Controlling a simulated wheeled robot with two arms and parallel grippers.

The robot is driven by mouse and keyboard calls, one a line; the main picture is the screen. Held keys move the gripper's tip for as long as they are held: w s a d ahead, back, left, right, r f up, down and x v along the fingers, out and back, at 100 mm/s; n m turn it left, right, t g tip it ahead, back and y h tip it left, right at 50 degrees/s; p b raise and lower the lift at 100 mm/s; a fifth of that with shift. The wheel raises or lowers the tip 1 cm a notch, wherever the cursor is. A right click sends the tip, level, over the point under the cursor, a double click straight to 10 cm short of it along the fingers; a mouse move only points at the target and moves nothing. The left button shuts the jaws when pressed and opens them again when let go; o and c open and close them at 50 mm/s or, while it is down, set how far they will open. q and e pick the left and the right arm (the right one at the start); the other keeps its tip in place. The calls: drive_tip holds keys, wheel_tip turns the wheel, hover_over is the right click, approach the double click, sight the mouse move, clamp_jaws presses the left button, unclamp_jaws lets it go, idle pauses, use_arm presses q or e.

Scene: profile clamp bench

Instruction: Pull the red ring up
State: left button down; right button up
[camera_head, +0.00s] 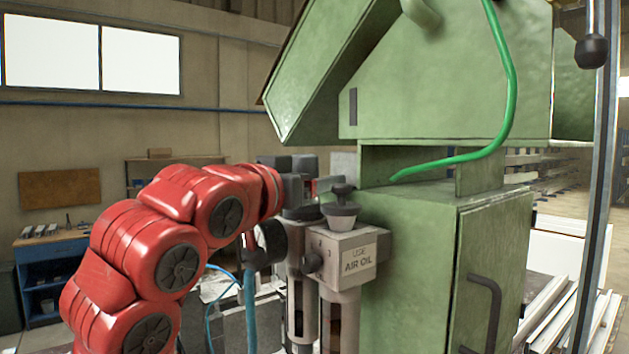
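My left gripper (300,181), dark grey at the end of my red arm, is at the top of the air oil unit (346,254), just left of its dark knob (341,203). A small patch of red (313,186) shows beside the gripper's fingers; it may be part of the red ring, but too little of it shows to be sure. The fingers overlap grey parts behind them, so I cannot tell whether they are open or shut, or touching anything. My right gripper is not in view.
The large green machine (407,258) stands right behind the unit, with a green hose (512,85) and a dark door handle (487,310). A round dark gauge (271,241) sits under my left wrist. A black ball on a rod (592,51) hangs at the upper right.

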use_arm(q)
drive_tip(key=shift+r, duration=0.45)
drive_tip(key=shift+c, duration=0.2)
unclamp_jaws()
drive_tip(key=shift+s, duration=0.1)
